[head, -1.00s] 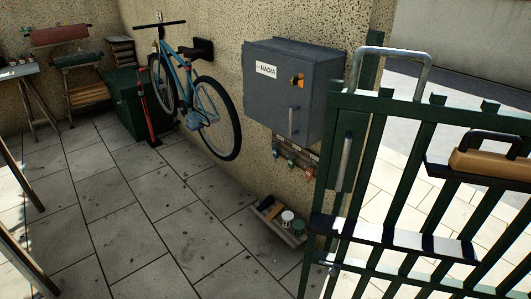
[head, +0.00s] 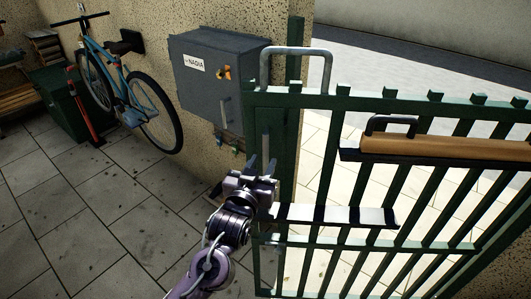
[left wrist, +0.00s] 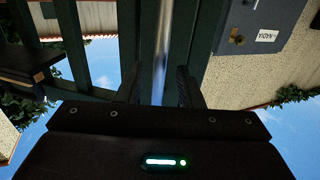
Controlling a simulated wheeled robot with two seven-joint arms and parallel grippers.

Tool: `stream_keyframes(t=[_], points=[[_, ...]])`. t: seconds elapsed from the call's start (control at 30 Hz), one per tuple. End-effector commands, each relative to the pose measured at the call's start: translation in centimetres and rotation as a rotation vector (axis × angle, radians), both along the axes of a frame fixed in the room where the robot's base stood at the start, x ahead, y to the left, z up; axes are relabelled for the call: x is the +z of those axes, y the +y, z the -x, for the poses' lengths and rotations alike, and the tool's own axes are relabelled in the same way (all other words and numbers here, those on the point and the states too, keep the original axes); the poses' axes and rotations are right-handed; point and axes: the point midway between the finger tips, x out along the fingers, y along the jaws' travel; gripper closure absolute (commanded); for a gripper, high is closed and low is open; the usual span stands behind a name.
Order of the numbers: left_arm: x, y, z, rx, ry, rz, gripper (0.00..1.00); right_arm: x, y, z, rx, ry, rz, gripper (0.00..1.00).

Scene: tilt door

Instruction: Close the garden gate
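The green barred garden gate (head: 345,102) fills the right of the head view. A green post (head: 295,65) stands behind its left end at the wall corner. The size of any gap between them is hard to tell. A grey upright pull handle (head: 265,148) is on the gate's left stile. My left gripper (head: 261,165) is open, fingers up, in front of that stile. In the left wrist view, the handle (left wrist: 163,45) runs between the two spread fingers of my left gripper (left wrist: 158,85). Contact cannot be told. My right gripper is out of view.
A grey meter box (head: 205,85) hangs on the wall left of the gate. A blue bicycle (head: 130,95) hangs further left.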

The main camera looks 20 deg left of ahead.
Motion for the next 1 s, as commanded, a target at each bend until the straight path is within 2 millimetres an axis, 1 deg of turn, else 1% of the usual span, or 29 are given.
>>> stream_keyframes(t=[0.03, 0.1, 0.2, 0.33, 0.57, 0.8, 0.83, 1.0], points=[[0.4, 0.0, -0.9, 0.001, -0.001, 0.000, 0.67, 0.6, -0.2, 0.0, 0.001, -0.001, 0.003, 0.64], [0.3, 0.0, -1.8, 0.002, 0.000, 0.000, 0.67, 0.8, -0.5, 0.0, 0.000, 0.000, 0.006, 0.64], [0.2, 0.0, -2.7, 0.001, 0.000, 0.001, 0.67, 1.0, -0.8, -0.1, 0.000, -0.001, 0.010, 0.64], [0.0, 0.0, -3.3, 0.000, 0.001, 0.000, 0.67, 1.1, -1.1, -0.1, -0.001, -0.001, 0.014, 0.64], [-0.1, 0.0, -3.3, 0.000, 0.001, 0.000, 0.67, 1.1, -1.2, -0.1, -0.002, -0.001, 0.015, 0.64], [-0.1, 0.0, -3.3, 0.000, 0.001, 0.000, 0.98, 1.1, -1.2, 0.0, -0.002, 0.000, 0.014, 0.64], [-0.1, 0.0, -3.3, 0.000, 0.002, 0.001, 1.00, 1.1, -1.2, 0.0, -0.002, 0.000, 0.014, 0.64], [-0.1, 0.0, -3.3, 0.000, 0.002, 0.000, 1.00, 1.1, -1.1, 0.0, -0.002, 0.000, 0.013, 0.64]])
